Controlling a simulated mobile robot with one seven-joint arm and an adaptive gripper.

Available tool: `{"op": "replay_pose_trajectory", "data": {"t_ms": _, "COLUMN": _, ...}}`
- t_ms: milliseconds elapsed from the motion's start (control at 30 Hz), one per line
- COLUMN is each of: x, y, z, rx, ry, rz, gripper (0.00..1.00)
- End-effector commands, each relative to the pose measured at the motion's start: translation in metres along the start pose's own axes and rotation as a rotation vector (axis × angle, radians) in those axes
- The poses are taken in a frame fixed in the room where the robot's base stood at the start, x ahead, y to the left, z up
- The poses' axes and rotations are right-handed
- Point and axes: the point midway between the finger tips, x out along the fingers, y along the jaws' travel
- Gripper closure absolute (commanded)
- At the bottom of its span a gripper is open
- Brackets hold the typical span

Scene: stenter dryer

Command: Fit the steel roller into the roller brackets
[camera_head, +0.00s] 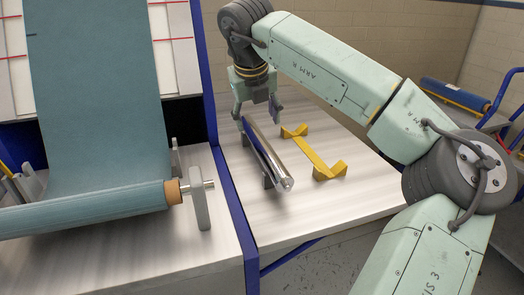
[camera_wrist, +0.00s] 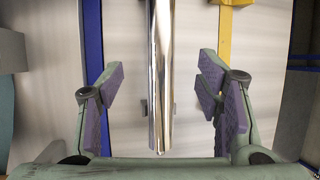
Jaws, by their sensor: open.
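The steel roller (camera_head: 266,155) is a shiny cylinder lying lengthwise on the right-hand bench. Grey roller brackets (camera_head: 267,181) show under it; whether it is fully seated in them I cannot tell. In the wrist view the roller (camera_wrist: 160,70) runs between my fingers, with bits of a bracket (camera_wrist: 145,107) on either side. My gripper (camera_head: 257,108) is open at the roller's far end, its fingers apart from the metal on both sides. In the wrist view my gripper (camera_wrist: 160,84) has clear gaps left and right of the roller.
An empty yellow cradle (camera_head: 318,155) with two raised end blocks lies right of the roller. A blue frame post (camera_head: 228,190) stands on the left, beside a teal fabric roll (camera_head: 90,207) and its grey end bracket (camera_head: 200,200). The bench's front right is clear.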

Motion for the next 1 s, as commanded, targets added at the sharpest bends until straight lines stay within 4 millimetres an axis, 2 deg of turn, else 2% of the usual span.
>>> {"op": "replay_pose_trajectory", "data": {"t_ms": 233, "x": 0.036, "y": 0.001, "z": 0.000, "rx": -0.002, "ry": 0.002, "rz": 0.004, "gripper": 0.41}}
{"op": "replay_pose_trajectory", "data": {"t_ms": 367, "x": 0.050, "y": 0.001, "z": -0.001, "rx": -0.002, "ry": 0.000, "rz": 0.005, "gripper": 0.41}}
{"op": "replay_pose_trajectory", "data": {"t_ms": 600, "x": 0.080, "y": -0.002, "z": -0.012, "rx": -0.003, "ry": 0.001, "rz": 0.007, "gripper": 0.41}}
{"op": "replay_pose_trajectory", "data": {"t_ms": 700, "x": 0.093, "y": -0.002, "z": -0.011, "rx": -0.003, "ry": 0.000, "rz": 0.006, "gripper": 0.41}}
{"op": "replay_pose_trajectory", "data": {"t_ms": 800, "x": 0.100, "y": -0.002, "z": -0.011, "rx": -0.003, "ry": -0.001, "rz": 0.004, "gripper": 0.41}}
{"op": "replay_pose_trajectory", "data": {"t_ms": 1000, "x": 0.102, "y": -0.002, "z": -0.011, "rx": -0.003, "ry": -0.002, "rz": 0.004, "gripper": 0.41}}
